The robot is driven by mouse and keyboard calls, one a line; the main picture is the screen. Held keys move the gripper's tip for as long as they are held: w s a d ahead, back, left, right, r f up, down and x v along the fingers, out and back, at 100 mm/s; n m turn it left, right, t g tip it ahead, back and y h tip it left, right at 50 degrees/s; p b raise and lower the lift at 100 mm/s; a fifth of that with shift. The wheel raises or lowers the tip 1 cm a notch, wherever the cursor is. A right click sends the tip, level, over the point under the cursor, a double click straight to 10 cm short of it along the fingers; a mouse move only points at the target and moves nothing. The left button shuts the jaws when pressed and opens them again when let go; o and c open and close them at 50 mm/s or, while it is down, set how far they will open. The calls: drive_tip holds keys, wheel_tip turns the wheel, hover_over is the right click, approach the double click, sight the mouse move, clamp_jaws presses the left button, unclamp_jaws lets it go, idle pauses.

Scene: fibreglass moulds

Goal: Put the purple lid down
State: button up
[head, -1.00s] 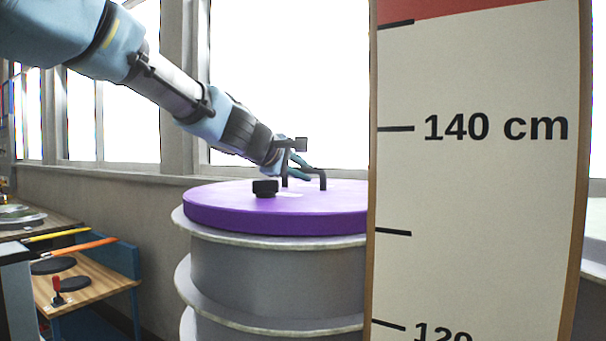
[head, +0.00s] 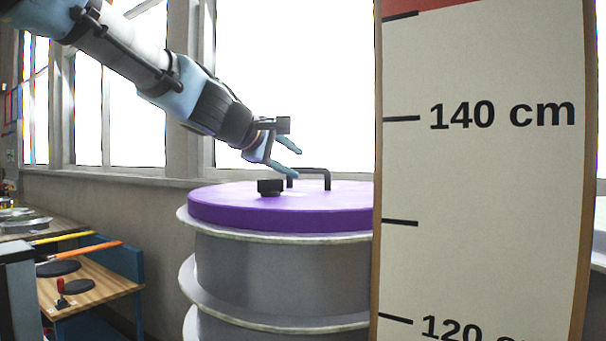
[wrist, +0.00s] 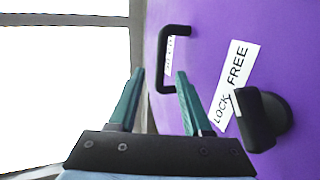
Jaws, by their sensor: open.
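The purple lid (head: 330,207) lies flat on top of a grey ribbed drum (head: 280,272); its right part is hidden behind a measuring board. A black handle (head: 312,172) and a black knob (head: 270,187) stand on the lid. My gripper (head: 291,160) is open and empty, up and to the left of the handle, apart from it. In the wrist view, the lid (wrist: 215,60) fills the right side, with the handle (wrist: 163,60) beyond the two spread fingers (wrist: 160,75). The knob (wrist: 262,118) sits beside a white label reading LOCK and FREE.
A measuring board (head: 480,180) marked 140 cm stands close in front on the right and blocks the view behind it. Windows and a wall are behind the drum. A low wooden bench (head: 105,285) with black discs and a red-handled clamp is at the left.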

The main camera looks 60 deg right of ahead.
drive_tip(key=shift+b+v, duration=0.5)
drive_tip(key=shift+v, duration=2.25)
